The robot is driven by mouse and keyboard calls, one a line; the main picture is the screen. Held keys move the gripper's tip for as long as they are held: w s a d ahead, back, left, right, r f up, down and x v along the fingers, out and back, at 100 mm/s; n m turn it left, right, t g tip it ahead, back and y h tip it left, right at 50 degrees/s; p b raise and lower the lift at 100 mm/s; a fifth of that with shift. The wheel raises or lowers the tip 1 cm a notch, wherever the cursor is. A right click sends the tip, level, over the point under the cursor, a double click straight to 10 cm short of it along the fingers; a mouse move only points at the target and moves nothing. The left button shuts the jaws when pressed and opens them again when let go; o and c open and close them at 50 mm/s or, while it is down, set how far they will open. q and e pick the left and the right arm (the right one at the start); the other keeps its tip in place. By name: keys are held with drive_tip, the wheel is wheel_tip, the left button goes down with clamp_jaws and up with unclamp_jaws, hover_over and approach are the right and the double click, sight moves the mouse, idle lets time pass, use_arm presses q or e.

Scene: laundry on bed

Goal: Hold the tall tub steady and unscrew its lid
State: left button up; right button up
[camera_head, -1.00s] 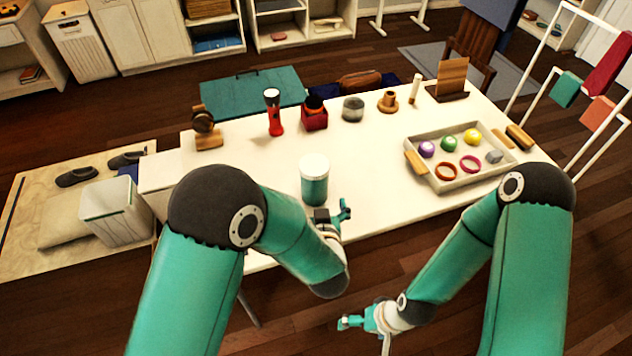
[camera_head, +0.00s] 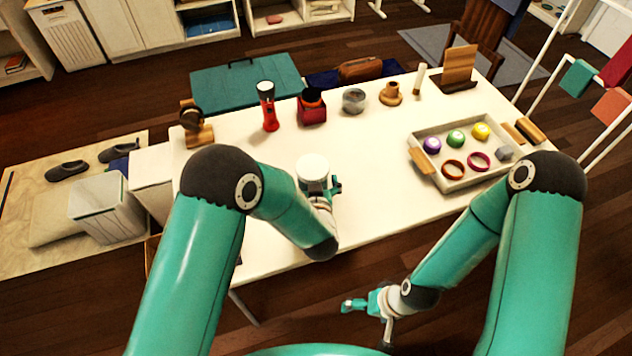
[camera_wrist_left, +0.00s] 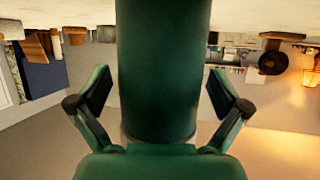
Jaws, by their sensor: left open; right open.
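The tall tub (camera_head: 313,169) stands upright on the white table, a teal cylinder with a white lid on top. My left gripper (camera_head: 322,189) is at its near side and hides much of its body. In the left wrist view the tub (camera_wrist_left: 165,60) fills the middle, with the open fingers of the left gripper (camera_wrist_left: 161,92) to either side. A gap shows between each finger and the tub. The lid is out of that view. My right gripper (camera_head: 365,313) is open and empty, low over the floor in front of the table.
On the white table (camera_head: 375,205), a red flashlight (camera_head: 268,108), a red box (camera_head: 312,110), a grey jar (camera_head: 354,100) and a wooden piece (camera_head: 390,94) stand behind the tub. A tray (camera_head: 465,182) with balls and rings lies right. The table right of the tub is clear.

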use_arm(q)
drive_tip(key=shift+a, duration=0.15)
drive_tip(key=shift+r, duration=0.1)
drive_tip(key=shift+c, duration=1.2)
drive_tip(key=c, duration=0.9)
wheel_tip(320, 180, up, 20)
drive_tip(key=o, duration=0.5)
drive_tip(key=shift+c, duration=0.2)
drive_tip(key=c, duration=1)
